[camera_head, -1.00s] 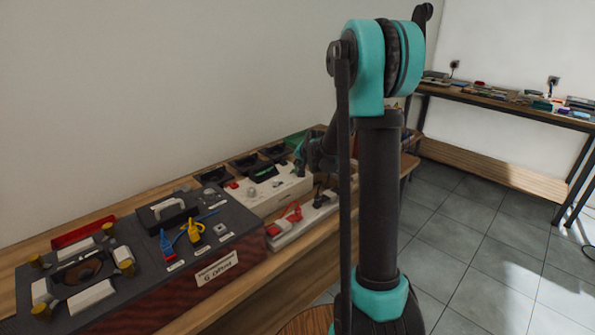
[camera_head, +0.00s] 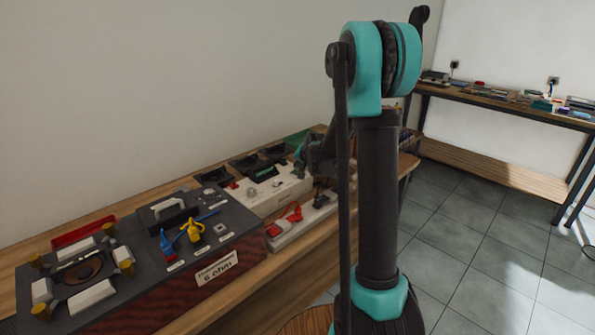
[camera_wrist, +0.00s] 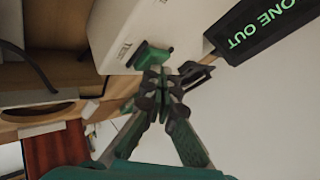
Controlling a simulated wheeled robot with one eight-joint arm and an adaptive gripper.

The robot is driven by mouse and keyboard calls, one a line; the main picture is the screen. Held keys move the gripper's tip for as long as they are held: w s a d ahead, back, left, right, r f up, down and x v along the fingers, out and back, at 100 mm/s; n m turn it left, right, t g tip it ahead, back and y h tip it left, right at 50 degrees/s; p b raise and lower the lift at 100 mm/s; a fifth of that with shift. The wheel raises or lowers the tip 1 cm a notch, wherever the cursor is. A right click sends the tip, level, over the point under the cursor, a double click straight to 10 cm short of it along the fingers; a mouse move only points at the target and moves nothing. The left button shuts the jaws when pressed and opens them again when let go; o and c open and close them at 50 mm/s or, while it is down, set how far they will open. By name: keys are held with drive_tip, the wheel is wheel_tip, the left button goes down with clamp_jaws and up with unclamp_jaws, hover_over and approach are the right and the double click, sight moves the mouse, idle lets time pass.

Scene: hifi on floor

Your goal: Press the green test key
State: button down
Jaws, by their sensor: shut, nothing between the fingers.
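The green test key (camera_wrist: 152,56) sticks out from the side of a white box (camera_wrist: 138,30) in the wrist view. My gripper (camera_wrist: 163,76) is shut and empty, with its fingertips right beside the key. They partly overlap it in the picture, and I cannot tell whether they touch it. In the head view the white box (camera_head: 275,193) stands on the bench. My gripper (camera_head: 299,161) is a small shape at its far right end, partly hidden by my arm. The key cannot be made out there.
A black panel reading "ONE OUT" (camera_wrist: 262,28) lies close to the right of the fingertips. On the bench, a dark speaker box (camera_head: 215,262) with blue and yellow plugs stands nearer. A white power strip (camera_head: 300,223) with a red plug lies in front of the white box.

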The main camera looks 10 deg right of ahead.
drive_tip(key=shift+r, duration=1)
drive_tip(key=shift+r, duration=2.5)
drive_tip(key=s+d+f+n+g, duration=0.1)
drive_tip(key=s+f, duration=0.3)
drive_tip(key=s, duration=0.9)
drive_tip(key=s+d+f+n+g+h, duration=0.1)
drive_tip(key=s+f+n+g, duration=0.1)
drive_tip(key=s, duration=1.2)
drive_tip(key=s+d+f+n+g+h, duration=0.1)
drive_tip(key=s+f, duration=0.5)
drive_tip(key=s, duration=0.8)
drive_tip(key=d+n, duration=0.1)
drive_tip(key=n, duration=0.1)
drive_tip(key=shift+f+n+g, duration=0.15)
drive_tip(key=shift+n+g, duration=0.15)
drive_tip(key=shift+g, duration=0.1)
drive_tip(key=c, duration=2.3)
unclamp_jaws()
drive_tip(key=shift+w+a, duration=0.1)
